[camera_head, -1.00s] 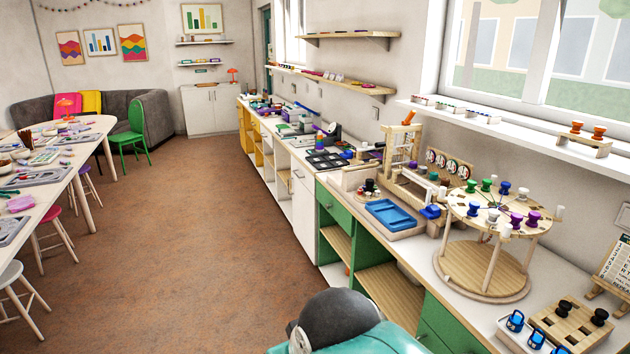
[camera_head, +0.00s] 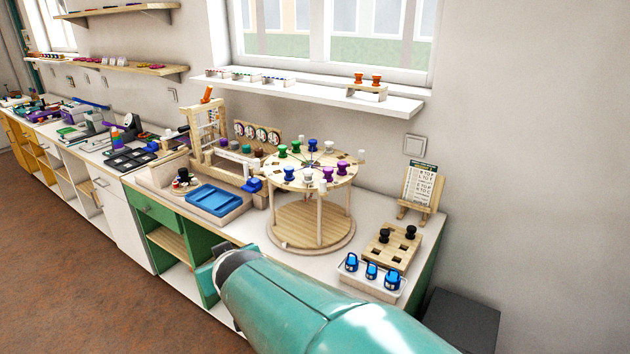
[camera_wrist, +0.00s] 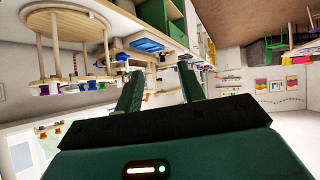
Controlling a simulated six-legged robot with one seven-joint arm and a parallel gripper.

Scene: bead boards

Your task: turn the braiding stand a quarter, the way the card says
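The braiding stand (camera_head: 312,219) is a round wooden base with posts under a round slotted top (camera_head: 333,177). Green, blue, purple and white bobbins sit around the top's rim. It stands upright on the counter. A card (camera_head: 422,184) with printed lines leans on a small wooden easel to its right; its text is too small to read. My teal arm is in front of the counter. In the wrist view, which is upside down, my gripper (camera_wrist: 160,80) has its two fingers apart with nothing between them, and the stand (camera_wrist: 75,80) is off to the left.
A wooden block with black pegs (camera_head: 391,246) and a white tray of blue clips (camera_head: 370,280) sit right of the stand. A blue tray (camera_head: 214,199) and a small loom frame (camera_head: 207,128) sit left. A window shelf (camera_head: 310,92) runs above. Floor is open at left.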

